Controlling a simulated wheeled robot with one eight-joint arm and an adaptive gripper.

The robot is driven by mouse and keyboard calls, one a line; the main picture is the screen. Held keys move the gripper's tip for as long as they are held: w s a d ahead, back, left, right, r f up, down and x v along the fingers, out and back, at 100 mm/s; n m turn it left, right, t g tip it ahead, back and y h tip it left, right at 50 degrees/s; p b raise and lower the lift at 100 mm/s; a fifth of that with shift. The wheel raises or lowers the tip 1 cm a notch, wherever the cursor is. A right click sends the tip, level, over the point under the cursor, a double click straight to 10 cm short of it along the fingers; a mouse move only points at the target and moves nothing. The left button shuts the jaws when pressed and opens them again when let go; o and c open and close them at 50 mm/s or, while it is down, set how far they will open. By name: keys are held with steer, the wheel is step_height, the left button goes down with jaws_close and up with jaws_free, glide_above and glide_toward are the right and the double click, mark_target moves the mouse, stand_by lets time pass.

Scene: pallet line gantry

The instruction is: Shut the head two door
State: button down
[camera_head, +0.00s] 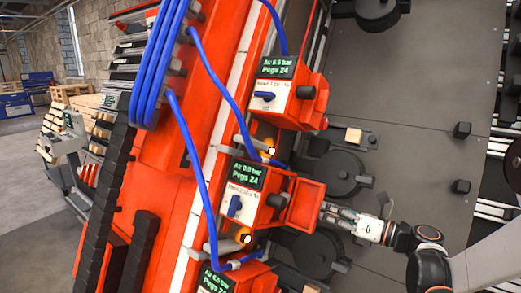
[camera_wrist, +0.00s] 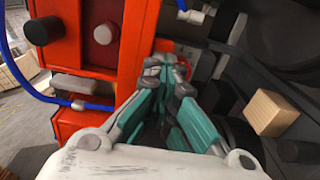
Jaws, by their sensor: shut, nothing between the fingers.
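The head two unit (camera_head: 245,195) is an orange box in the middle of the head view, with a display reading 0.0 bar and Pegs 24. Its blue lever (camera_head: 234,206) stands upright on the white label. The orange door (camera_head: 305,205) stands out open on the box's right side. My gripper (camera_head: 325,213) is shut and empty, with its fingertips close to the door's right edge. In the wrist view, the grey fingertips (camera_wrist: 167,70) meet beside an orange panel (camera_wrist: 134,42); I cannot tell whether they touch it.
A similar orange head (camera_head: 290,95) sits above and another (camera_head: 235,280) below. Blue hoses (camera_head: 195,145) hang across the orange gantry beam. Dark round discs (camera_head: 335,175) lie behind the heads. A small wooden block (camera_head: 353,136) shows at upper right. The grey panel at right is mostly open.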

steer(key=shift+a+r, duration=0.4)
steer(key=shift+a, duration=0.05)
steer(key=s+a+r+p, duration=0.1)
steer(key=s, duration=0.1)
steer(key=s+a+r, duration=0.1)
steer(key=s+a, duration=0.1)
steer(key=s+a+r+p, duration=0.1)
steer(key=s+a, duration=0.1)
steer(key=shift+s+r+p, duration=0.2)
steer(key=shift+s+p, duration=0.1)
steer(key=shift+s, duration=0.1)
stand_by(0.9)
steer(key=shift+d+r, duration=0.1)
stand_by(0.4)
